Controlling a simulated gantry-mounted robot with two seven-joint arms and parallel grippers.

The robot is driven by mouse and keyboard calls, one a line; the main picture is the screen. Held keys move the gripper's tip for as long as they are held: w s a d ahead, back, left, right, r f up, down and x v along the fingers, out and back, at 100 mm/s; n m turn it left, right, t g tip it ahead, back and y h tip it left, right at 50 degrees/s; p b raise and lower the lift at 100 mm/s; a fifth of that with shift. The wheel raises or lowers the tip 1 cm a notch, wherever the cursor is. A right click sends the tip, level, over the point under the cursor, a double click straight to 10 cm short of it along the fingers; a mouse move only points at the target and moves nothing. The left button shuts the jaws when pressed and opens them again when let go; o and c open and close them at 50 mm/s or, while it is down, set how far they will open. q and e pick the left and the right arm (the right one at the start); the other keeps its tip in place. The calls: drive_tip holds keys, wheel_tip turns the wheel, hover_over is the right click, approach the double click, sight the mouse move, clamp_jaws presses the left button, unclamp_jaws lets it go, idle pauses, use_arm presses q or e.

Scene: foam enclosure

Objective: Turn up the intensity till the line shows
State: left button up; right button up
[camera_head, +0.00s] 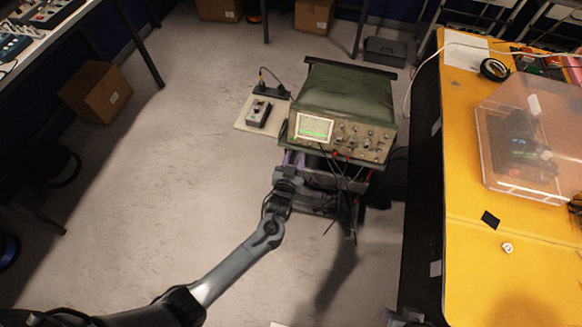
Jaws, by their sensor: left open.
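A green oscilloscope (347,95) sits on a dark cart, its front panel facing me. Its pale screen (313,128) is at the left of the panel and shows some green; I cannot tell at this size whether that is a clear line. Small knobs (362,138) fill the panel right of the screen; I cannot tell which one is intensity. My left gripper (289,163) is open, just below the oscilloscope's lower left corner, at the cart's edge. Its fingers are dark and hard to make out, and no knob is seen between them. My right gripper is not in view.
Cables hang from the front panel over the cart (322,180). A small control box (258,113) rests on a pale board to the left. A yellow table (500,265) with a clear plastic bin (530,135) stands at right.

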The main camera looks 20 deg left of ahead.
use_arm(q)
drive_tip(key=v, duration=0.4)
drive_tip(key=shift+s+p, duration=0.25)
drive_tip(key=shift+p, duration=0.05)
